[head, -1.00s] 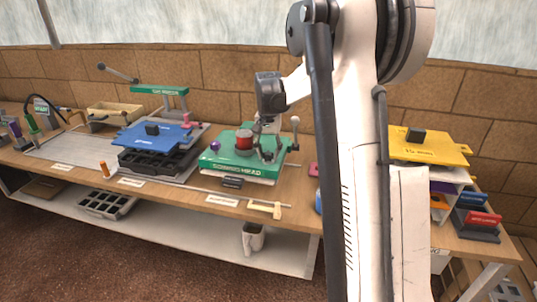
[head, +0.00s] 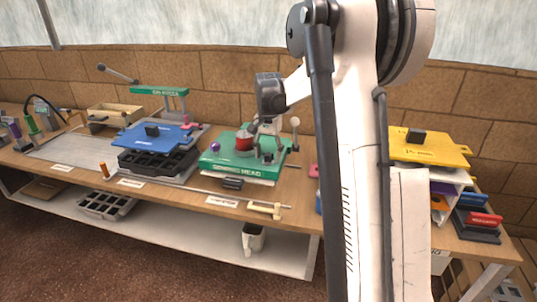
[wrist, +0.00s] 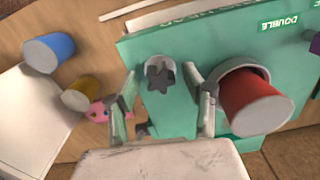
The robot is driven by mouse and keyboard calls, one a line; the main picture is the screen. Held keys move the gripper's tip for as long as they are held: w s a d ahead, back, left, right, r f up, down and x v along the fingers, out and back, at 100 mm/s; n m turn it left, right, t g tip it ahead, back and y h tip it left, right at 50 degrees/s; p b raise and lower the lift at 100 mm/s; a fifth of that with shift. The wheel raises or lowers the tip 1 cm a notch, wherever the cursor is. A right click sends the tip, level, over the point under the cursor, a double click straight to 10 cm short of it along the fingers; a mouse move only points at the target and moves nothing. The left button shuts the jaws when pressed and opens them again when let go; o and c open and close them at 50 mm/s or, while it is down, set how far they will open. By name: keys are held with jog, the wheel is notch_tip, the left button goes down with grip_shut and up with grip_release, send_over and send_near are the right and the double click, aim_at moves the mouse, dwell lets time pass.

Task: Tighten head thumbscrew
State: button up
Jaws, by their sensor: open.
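My gripper (wrist: 160,82) is open, with one finger on each side of the knob and gaps showing. Whether the tips are level with it I cannot tell. A red cylinder (wrist: 255,105) in a pale ring stands just right of the right finger. In the head view my gripper (head: 266,143) is over the fixture, small and partly hidden.
A purple ball (head: 215,147) is at the fixture's left. A lever with a pale ball (head: 295,121) rises at its right. A blue plate (head: 155,138) on a dark tray lies left. The wrist view shows blue (wrist: 48,52) and yellow (wrist: 82,95) cylinders.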

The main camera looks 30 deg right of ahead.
aim_at(268, 154)
jog(key=shift+r, duration=0.1)
jog(key=shift+r+p, duration=1.1)
jog(key=shift+r, duration=0.8)
jog(key=n, duration=0.6)
jog(key=shift+b, duration=0.3)
jog(key=n, duration=0.6)
jog(key=shift+f, duration=0.1)
jog(key=shift+f+b, duration=1.4)
jog(key=shift+f, duration=0.55)
